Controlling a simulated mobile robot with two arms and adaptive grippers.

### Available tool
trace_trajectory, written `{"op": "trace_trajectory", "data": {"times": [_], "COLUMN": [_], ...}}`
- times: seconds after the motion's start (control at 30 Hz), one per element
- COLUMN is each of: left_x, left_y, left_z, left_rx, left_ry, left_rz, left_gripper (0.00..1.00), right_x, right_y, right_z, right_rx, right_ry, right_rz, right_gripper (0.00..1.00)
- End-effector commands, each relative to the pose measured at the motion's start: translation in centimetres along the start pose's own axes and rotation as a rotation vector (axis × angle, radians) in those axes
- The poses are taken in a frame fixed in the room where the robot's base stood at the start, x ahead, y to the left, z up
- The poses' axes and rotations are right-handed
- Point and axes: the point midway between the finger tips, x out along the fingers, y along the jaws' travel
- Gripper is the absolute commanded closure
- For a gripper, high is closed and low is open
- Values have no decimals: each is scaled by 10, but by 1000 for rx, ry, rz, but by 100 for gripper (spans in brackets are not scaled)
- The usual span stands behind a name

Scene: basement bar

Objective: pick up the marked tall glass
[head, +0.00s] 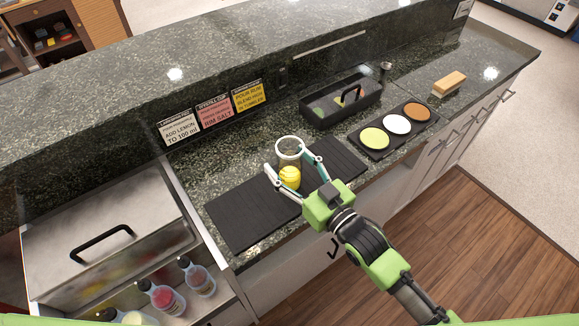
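A tall clear glass (288,149) stands upright over the black mat on the counter, in the middle of the head view. Something bright yellow (290,178) shows at its lower part; I cannot tell whether it is inside or behind the glass. My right gripper (286,166) comes in from the lower right, its fingers spread around the glass, one on each side. I cannot tell whether both fingers touch it. Any marking on the glass is too small to make out. My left gripper is not in view.
A black mat (240,219) lies under the glass. Behind are a black caddy (341,112) and three sign cards (213,113). To the right are a tray with three coloured discs (397,126) and a sponge-like block (449,84). Bottles (167,299) stand at lower left.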

Motion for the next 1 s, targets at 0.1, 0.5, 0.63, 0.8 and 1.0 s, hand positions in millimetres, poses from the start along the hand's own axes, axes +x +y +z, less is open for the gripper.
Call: {"op": "trace_trajectory", "data": {"times": [0.1,0.5,0.63,0.8,1.0], "left_x": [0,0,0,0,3], "left_y": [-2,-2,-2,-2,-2], "left_z": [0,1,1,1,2], "left_rx": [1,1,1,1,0], "left_ry": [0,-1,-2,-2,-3], "left_rz": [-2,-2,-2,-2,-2], "left_gripper": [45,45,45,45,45], "right_x": [2,2,2,2,2], "right_y": [0,0,0,0,0], "right_z": [1,-1,-1,-2,-9], "right_rx": [-1,0,0,0,0], "right_ry": [-1,3,3,4,5], "right_rz": [0,0,0,0,0], "right_gripper": [40,92,92,92,92]}}
